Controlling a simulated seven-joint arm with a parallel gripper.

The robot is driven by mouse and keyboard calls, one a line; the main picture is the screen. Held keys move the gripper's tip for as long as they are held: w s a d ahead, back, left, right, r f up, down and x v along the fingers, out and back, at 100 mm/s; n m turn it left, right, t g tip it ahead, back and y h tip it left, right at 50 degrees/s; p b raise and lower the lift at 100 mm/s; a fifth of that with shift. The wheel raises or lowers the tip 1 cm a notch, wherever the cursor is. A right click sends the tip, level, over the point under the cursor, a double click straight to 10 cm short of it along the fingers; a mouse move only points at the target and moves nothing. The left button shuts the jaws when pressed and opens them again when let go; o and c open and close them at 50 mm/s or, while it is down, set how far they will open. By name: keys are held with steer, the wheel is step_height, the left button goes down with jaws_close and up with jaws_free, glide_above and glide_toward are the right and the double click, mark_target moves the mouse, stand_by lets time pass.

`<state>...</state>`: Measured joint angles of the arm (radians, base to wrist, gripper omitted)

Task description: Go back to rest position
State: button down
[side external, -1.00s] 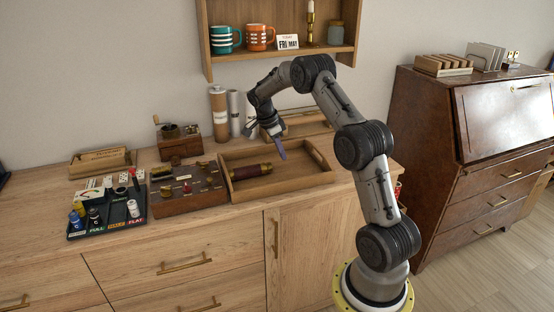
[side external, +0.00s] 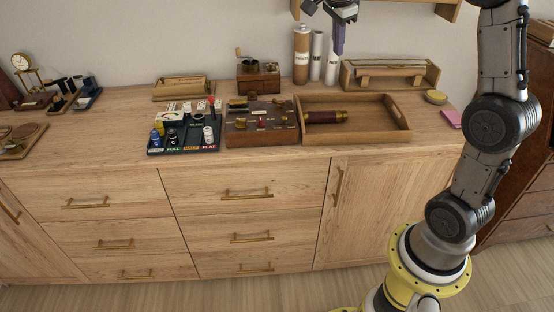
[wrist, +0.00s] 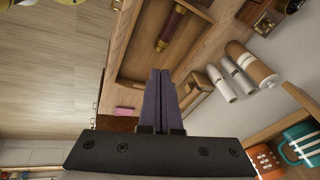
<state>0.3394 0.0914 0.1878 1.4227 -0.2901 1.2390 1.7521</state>
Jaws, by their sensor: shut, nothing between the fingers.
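My gripper (side external: 338,50) is at the top of the side external view, above the back of the wooden dresser top (side external: 120,166). Its purple fingers are together with nothing between them, and they also show in the wrist view (wrist: 161,75). Below the gripper is a wooden tray (side external: 358,138) with a dark red and brass cylinder (side external: 325,116) lying inside at its left. The gripper is well apart from both. Most of my upper arm is cut off by the top edge of the side external view.
Paper rolls (side external: 317,56) stand close behind the gripper. A wall shelf (side external: 436,9) is above right, with mugs (wrist: 298,140) in the wrist view. Left of the tray are a wooden box with knobs (side external: 262,138) and a black organizer (side external: 185,148). A pink block (side external: 452,119) lies at the right.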

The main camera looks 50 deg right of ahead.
steer(key=s+a+r+n+t+y, duration=0.2)
steer(key=s+a+r+n+t, duration=0.15)
steer(key=s+a+n, duration=0.9)
steer(key=s+a+f+n+y, duration=0.1)
steer(key=s+a+f+n, duration=0.6)
steer(key=s+f+n, duration=0.3)
steer(key=shift+a+n+t+y, duration=0.25)
steer(key=shift+n+t+y, duration=0.1)
steer(key=shift+t+y, duration=0.1)
steer(key=c, duration=1.5)
jaws_free()
steer(key=shift+c, duration=0.2)
